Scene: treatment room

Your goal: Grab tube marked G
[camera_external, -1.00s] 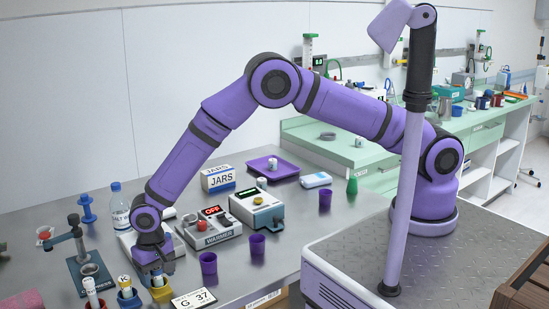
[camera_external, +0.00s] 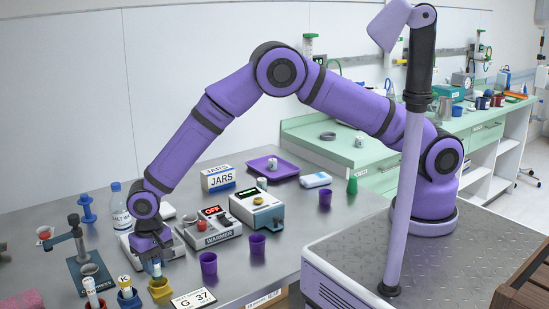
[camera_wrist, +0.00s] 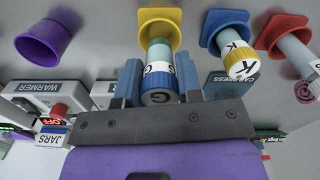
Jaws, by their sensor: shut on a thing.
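My gripper (camera_external: 155,262) is shut on the tube marked G (camera_wrist: 158,97), its blue fingers on either side of the tube just by the cap. The G cap is dark blue and white, facing the wrist camera. The pale tube body runs toward the yellow holder (camera_wrist: 175,22), which also stands on the table in the external view (camera_external: 161,291). The tube looks raised, upright above the holder; I cannot tell whether its lower end is still inside.
A tube marked K (camera_wrist: 241,66) stands in a blue holder (camera_wrist: 222,27) beside it, and another tube (camera_wrist: 299,52) in a red holder (camera_wrist: 280,32). A purple cup (camera_external: 208,265), a warmer (camera_external: 212,229) and a G 37 card (camera_external: 193,300) are nearby.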

